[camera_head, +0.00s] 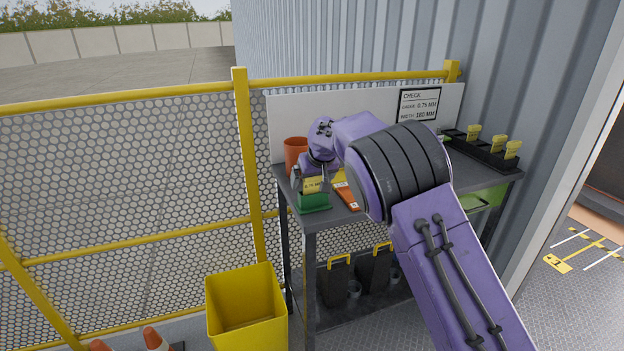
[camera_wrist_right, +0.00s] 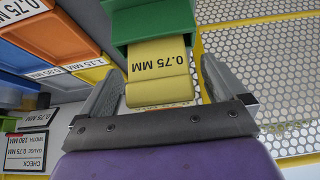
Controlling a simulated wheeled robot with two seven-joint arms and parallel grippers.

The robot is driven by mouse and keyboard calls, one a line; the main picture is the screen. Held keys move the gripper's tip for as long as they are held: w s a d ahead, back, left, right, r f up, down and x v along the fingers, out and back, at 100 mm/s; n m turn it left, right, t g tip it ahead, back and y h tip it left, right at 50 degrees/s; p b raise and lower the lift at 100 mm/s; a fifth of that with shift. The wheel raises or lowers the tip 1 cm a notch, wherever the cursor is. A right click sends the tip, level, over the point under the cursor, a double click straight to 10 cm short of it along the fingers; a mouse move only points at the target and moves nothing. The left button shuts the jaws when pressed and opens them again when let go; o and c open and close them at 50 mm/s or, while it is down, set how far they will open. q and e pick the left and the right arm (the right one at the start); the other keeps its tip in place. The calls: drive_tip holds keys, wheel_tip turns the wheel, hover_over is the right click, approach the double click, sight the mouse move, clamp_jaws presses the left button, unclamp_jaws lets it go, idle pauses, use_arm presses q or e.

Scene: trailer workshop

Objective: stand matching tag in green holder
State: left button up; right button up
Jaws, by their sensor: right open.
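A yellow tag (camera_head: 314,184) marked 0.75 MM stands upright in the green holder (camera_head: 314,203) at the near left corner of the workbench. In the right wrist view the tag (camera_wrist_right: 160,75) has its end inside the green holder (camera_wrist_right: 150,22). My right gripper (camera_wrist_right: 163,68) is open, one finger on each side of the tag, with gaps visible between fingers and tag. In the head view my right gripper (camera_head: 318,177) is at the tag, partly hidden by its own wrist. The check sign (camera_head: 419,104) reads gauge 0.75 MM. My left gripper is not in view.
An orange cup (camera_head: 295,154) stands behind the holder and an orange labelled piece (camera_head: 346,191) lies beside it. A black rack (camera_head: 490,153) with yellow tags is at the bench's right. A yellow bin (camera_head: 246,306) stands in front of the mesh fence (camera_head: 120,180). My arm hides the bench's middle.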

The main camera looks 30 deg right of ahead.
drive_tip(key=v, duration=1)
drive_tip(key=shift+s+r+b, duration=0.15)
drive_tip(key=shift+r+b, duration=0.05)
drive_tip(key=shift+b, duration=0.2)
